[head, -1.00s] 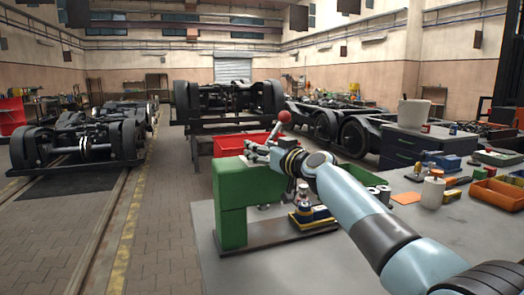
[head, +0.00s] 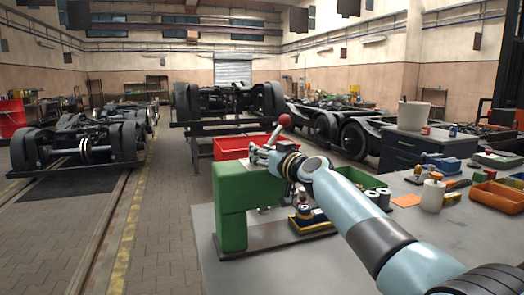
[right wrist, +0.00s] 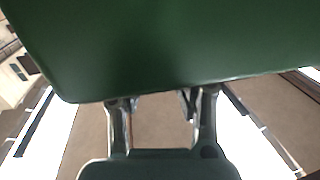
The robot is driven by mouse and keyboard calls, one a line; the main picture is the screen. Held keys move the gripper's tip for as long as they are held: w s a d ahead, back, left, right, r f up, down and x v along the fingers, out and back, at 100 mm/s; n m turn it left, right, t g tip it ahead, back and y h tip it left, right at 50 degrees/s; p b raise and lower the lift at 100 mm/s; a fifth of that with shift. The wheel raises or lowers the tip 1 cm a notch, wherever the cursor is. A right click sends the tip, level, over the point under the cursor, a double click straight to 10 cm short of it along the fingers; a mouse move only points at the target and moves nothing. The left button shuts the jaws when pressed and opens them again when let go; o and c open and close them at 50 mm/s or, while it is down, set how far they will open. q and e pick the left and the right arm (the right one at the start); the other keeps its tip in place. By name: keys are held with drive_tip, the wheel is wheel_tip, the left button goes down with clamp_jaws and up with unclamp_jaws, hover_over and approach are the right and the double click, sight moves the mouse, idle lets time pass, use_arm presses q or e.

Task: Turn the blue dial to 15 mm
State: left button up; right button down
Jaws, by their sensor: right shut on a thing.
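I cannot make out the blue dial or its scale in either view. A green press-like machine (head: 232,205) stands on a plate on the grey workbench, with a red-ball lever (head: 284,120) rising behind my right gripper. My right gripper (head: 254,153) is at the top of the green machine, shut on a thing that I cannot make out. In the right wrist view, the green body (right wrist: 150,45) covers the fingertips of the right gripper (right wrist: 163,108). My left gripper is not in view.
A red bin (head: 238,146) is behind the machine. A white roll (head: 433,194) and an orange tray (head: 496,194) stand on the bench's right part. The bench front (head: 300,265) is clear.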

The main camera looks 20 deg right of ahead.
drive_tip(key=m+h+p, duration=0.2)
drive_tip(key=h+p, duration=0.1)
drive_tip(key=p, duration=0.2)
drive_tip(key=r+m+h+p, duration=0.1)
drive_tip(key=m+h+p, duration=0.1)
drive_tip(key=p, duration=0.4)
drive_tip(key=shift+a+r+h, duration=0.1)
drive_tip(key=shift+a+h, duration=0.05)
drive_tip(key=shift+h, duration=0.65)
drive_tip(key=shift+m+h+p, duration=0.35)
drive_tip(key=shift+m+h, duration=0.15)
drive_tip(key=shift+h, duration=0.1)
drive_tip(key=shift+w+f+m+h, duration=0.1)
drive_tip(key=shift+f+m+h, duration=0.3)
drive_tip(key=shift+h, duration=0.2)
drive_tip(key=m+g+h+b, duration=0.1)
drive_tip(key=h+b, duration=0.1)
drive_tip(key=m+g+h+b, duration=0.1)
drive_tip(key=m+h+b, duration=0.1)
drive_tip(key=b, duration=0.1)
drive_tip(key=m+g+h+b, duration=0.1)
drive_tip(key=h+b, duration=0.1)
drive_tip(key=shift+f+m+b, duration=0.3)
drive_tip(key=shift+f+b, duration=0.05)
drive_tip(key=shift+g+h+b, duration=0.4)
drive_tip(key=shift+g+b, duration=0.1)
drive_tip(key=shift+r, duration=0.1)
drive_tip(key=c, duration=0.9)
unclamp_jaws()
